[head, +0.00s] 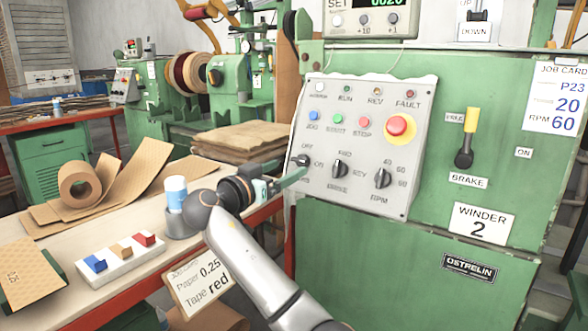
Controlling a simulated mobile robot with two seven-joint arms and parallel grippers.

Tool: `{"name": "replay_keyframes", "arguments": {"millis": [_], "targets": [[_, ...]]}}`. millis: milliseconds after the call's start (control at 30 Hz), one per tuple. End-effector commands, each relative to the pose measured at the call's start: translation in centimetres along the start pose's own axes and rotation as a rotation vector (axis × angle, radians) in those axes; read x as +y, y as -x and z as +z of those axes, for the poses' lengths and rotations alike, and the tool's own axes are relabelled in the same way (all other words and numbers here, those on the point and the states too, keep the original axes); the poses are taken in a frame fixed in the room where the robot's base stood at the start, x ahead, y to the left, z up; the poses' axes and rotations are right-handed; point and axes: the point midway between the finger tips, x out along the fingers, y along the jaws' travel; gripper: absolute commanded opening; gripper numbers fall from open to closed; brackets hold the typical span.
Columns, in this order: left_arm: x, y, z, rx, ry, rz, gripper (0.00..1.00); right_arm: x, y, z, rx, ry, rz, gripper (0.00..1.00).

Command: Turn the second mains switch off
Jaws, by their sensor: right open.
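The grey control panel (352,185) is on the front of the green winder marked 2. A dark rotary switch (301,160) with OFF and ON lettering sits at the panel's lower left; its handle seems to lie toward ON, but it is small and partly crowded by my gripper. My right gripper (290,179) is open, in front of the panel's left edge, just below and left of this switch. I cannot tell whether its fingers touch the panel. No object shows between the fingers. My left gripper is not in view.
Two more rotary knobs, the middle one (340,168) and the RPM one (383,178), sit right of the switch. A red stop button (399,127) is above them. The brake lever (465,150) is further right. A bench (140,280) with paper and a bottle (176,190) stands left.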

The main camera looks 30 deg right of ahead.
Motion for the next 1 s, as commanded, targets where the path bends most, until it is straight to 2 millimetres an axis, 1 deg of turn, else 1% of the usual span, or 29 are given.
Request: {"name": "replay_keyframes", "arguments": {"millis": [33, 100, 233, 400, 633, 667, 1000], "targets": [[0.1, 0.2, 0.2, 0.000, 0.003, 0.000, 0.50, 0.1, -1.1, 0.1, 0.001, 0.002, 0.004, 0.82], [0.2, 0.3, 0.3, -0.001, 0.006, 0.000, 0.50, 0.1, -2.2, 0.1, 0.000, 0.000, 0.003, 0.82], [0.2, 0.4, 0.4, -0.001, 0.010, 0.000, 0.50, 0.0, -3.6, 0.1, 0.000, 0.001, 0.001, 0.82], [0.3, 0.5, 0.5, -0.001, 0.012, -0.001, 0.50, 0.0, -4.3, 0.1, -0.001, 0.001, 0.000, 0.82], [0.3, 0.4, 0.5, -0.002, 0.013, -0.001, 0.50, 0.0, -4.4, 0.0, -0.001, 0.001, -0.001, 0.82], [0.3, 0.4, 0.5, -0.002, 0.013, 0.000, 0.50, 0.0, -4.4, 0.0, -0.001, 0.001, -0.001, 0.80], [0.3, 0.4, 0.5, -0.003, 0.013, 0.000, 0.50, 0.0, -4.3, 0.1, -0.001, 0.001, -0.001, 0.42]]}}
